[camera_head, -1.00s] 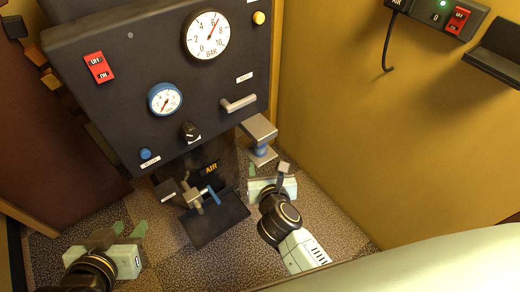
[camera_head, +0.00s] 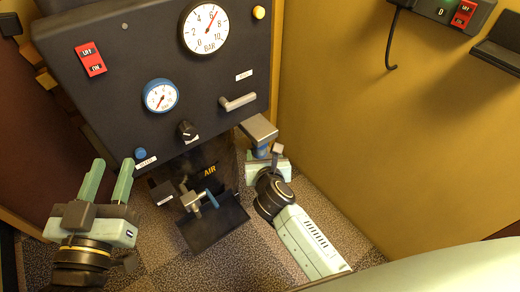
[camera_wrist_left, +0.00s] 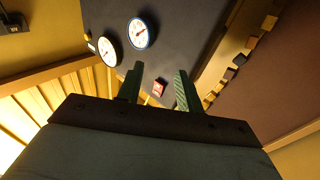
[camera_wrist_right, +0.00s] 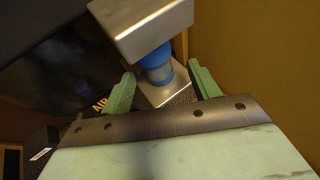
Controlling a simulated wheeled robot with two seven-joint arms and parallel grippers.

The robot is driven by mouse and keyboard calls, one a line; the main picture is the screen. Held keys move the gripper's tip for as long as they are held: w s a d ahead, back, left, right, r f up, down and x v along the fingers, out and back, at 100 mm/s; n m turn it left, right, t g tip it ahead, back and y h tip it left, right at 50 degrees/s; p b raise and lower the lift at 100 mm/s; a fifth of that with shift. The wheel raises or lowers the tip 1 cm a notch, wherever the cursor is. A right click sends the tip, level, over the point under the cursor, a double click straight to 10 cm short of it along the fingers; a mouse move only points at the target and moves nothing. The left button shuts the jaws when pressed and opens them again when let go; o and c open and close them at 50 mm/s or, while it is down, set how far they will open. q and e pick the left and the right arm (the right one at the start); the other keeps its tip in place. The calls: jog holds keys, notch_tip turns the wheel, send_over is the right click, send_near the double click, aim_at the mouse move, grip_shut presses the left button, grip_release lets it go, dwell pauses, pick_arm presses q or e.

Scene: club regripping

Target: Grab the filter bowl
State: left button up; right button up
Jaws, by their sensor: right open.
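The filter bowl is a small blue cylinder (camera_head: 261,152) under a grey metal block (camera_head: 259,128), at the lower right of the dark panel. In the right wrist view the blue bowl (camera_wrist_right: 156,66) sits between the block and a metal plate (camera_wrist_right: 162,92) below it. My right gripper (camera_wrist_right: 162,72) is open, its fingertips to either side of the bowl in that view; I cannot tell whether they touch it. In the head view its fingers are mostly hidden. My left gripper (camera_head: 113,162) is raised at the lower left, open and empty, far from the bowl.
The panel (camera_head: 150,50) carries gauges, a red switch (camera_head: 90,59) and a grey handle (camera_head: 238,102). A valve with a blue lever (camera_head: 211,198) stands left of my right gripper, beside an AIR label. A yellow wall (camera_head: 380,150) closes the right side.

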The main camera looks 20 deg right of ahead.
aim_at(261, 150)
jog(key=b+x, duration=0.1)
jog(key=x, duration=0.1)
jog(key=b+x, duration=0.1)
jog(key=shift+w+a+f+b, duration=0.1)
jog(key=shift+w+a+b, duration=0.15)
jog(key=shift+w, duration=0.2)
jog(key=shift+w+d+f+b, duration=0.15)
jog(key=shift+w+b, duration=0.15)
jog(key=shift+w, duration=0.2)
pick_arm(q)
jog(key=s+r+t+h, duration=0.2)
jog(key=s+r+t, duration=0.1)
jog(key=r+t, duration=0.3)
jog(key=shift+r, duration=0.6)
jog(key=shift+d, duration=0.1)
pick_arm(e)
jog(key=shift+c, duration=0.4)
jog(key=c, duration=1)
pick_arm(q)
jog(key=shift+w, duration=0.1)
